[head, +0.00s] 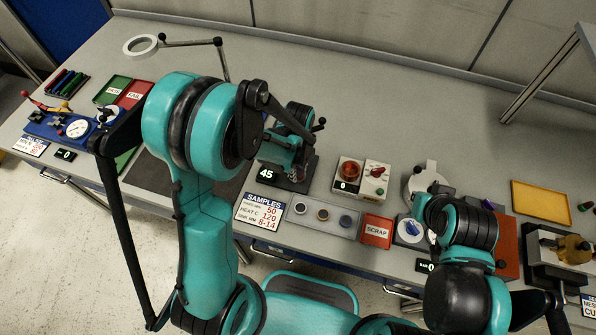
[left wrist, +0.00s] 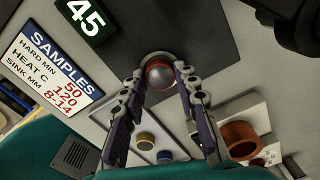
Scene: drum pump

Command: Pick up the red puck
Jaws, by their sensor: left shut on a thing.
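In the left wrist view, a puck (left wrist: 160,76) with a red rim and a shiny rounded grey middle sits between the fingertips of my left gripper (left wrist: 161,71). The gripper is shut on it, with one finger on each side. Behind the puck is a dark plate; I cannot tell whether the puck touches it.
A grey sample tray (head: 286,213) holds a yellow-ringed disc (head: 322,214) and a blue-ringed disc (head: 345,221). Nearby are a display (head: 266,174) reading 45, a heater box (head: 374,182) with an orange cup, and a red scrap tray (head: 377,230). The bench's back middle is clear.

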